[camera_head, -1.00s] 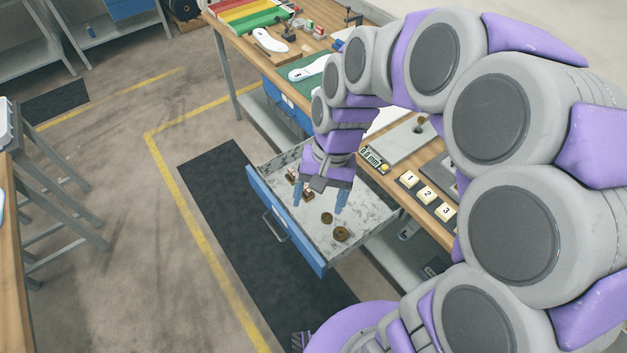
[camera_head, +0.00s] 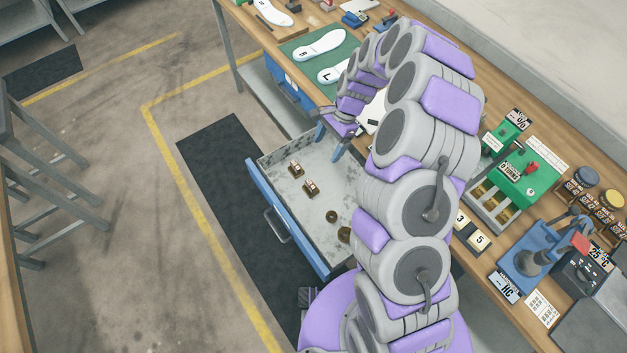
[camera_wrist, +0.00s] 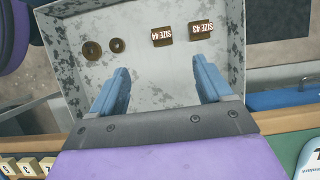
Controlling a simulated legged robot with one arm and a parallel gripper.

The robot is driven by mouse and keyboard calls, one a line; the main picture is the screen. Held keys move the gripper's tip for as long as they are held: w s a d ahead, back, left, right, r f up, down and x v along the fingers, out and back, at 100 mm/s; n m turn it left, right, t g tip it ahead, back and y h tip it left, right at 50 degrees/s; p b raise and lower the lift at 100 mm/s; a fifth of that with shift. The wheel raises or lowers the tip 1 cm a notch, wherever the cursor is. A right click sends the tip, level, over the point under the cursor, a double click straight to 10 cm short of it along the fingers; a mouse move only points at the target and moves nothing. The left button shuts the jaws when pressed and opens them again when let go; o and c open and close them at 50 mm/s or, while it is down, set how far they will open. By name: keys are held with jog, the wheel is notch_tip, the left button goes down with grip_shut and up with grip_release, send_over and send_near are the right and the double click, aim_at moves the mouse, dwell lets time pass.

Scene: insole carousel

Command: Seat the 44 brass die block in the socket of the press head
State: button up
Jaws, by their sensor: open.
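The SIZE 44 brass block (camera_wrist: 162,36) lies in an open drawer beside the SIZE 43 block (camera_wrist: 201,29). In the head view, the 44 is the block (camera_head: 311,189) nearer the round brass pieces, and the 43 is the other block (camera_head: 296,169). My gripper (camera_head: 330,144) is open and empty above the drawer's far end. In the wrist view my gripper (camera_wrist: 162,84) has its fingers wide apart, with the blocks beyond the tips. A blue lever device (camera_head: 530,258) stands on the bench at right; I cannot tell whether it is the press, and no socket is discernible.
The blue-fronted drawer (camera_head: 276,221) also holds two round brass pieces (camera_head: 332,216). The bench carries a green device (camera_head: 523,178), a dark control box (camera_head: 583,268) and white insoles (camera_head: 320,45) on a green mat. My arm hides part of the bench.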

jog(key=b, duration=0.2)
send_over(311, 183)
jog(key=d, duration=0.1)
jog(key=f, duration=1.1)
jog(key=shift+w+d+f, duration=0.15)
jog(key=shift+w+d, duration=0.05)
jog(key=shift+w, duration=0.15)
jog(key=shift+w+d+b+x, duration=0.15)
jog(key=shift+b+x, duration=0.45)
jog(key=shift+x, duration=0.7)
jog(key=shift+w+d+b+x, duration=0.15)
jog(key=shift+b+x, duration=0.45)
jog(key=shift+x, duration=0.75)
jog(key=shift+f, duration=0.1)
jog(key=shift+c, duration=0.3)
jog(key=c, duration=1.3)
